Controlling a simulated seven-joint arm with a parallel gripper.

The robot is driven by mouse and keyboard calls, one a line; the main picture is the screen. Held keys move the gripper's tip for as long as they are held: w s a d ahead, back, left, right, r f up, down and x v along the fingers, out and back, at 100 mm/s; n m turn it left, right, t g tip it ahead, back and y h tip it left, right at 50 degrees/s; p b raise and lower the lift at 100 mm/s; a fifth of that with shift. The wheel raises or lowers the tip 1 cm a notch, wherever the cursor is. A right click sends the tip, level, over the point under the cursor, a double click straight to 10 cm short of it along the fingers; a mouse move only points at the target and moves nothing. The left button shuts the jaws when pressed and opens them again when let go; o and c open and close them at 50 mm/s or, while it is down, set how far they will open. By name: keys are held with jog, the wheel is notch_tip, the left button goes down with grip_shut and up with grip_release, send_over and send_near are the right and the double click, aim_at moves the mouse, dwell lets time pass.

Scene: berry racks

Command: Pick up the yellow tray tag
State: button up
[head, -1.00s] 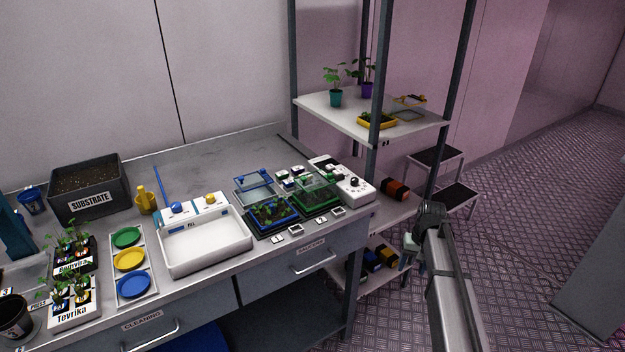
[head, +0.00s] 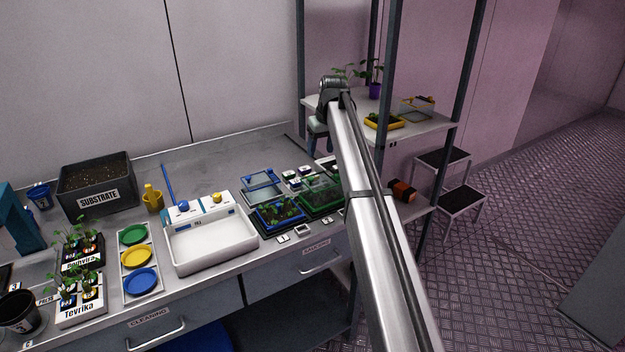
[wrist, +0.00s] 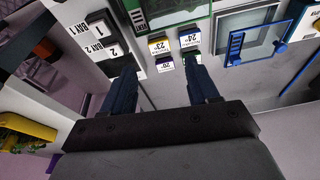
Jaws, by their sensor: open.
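In the wrist view, several small white tags with printed numbers sit together on the bench between and beyond my fingertips. One, marked 23 (wrist: 160,46), seems to have a yellowish edge; its colour is hard to make out at this size. Beside it is a tag marked 24 (wrist: 190,38), and a smaller tag marked 20 (wrist: 164,63) lies nearer. My gripper (wrist: 161,72) is open and empty, its two dark fingers apart and short of the tags. In the head view my gripper (head: 319,135) hangs over the bench's back right end, partly hidden by my arm.
A control box (wrist: 92,40) with BAY 1 and BAY 2 labels lies left of the fingers. A blue-framed lid (wrist: 262,45) lies to the right. The shelf rack (head: 384,60) stands close by, with a yellow tray (head: 383,122) and plants.

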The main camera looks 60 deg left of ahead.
jog(key=shift+n, duration=0.5)
jog(key=x, duration=0.5)
jog(key=a+x, duration=0.1)
jog(key=x, duration=0.3)
jog(key=a+x, duration=0.1)
jog(key=x, duration=0.4)
jog(key=shift+w+a, duration=0.25)
jog(key=shift+w, duration=0.05)
jog(key=shift+c, duration=0.2)
jog(key=c, duration=0.8)
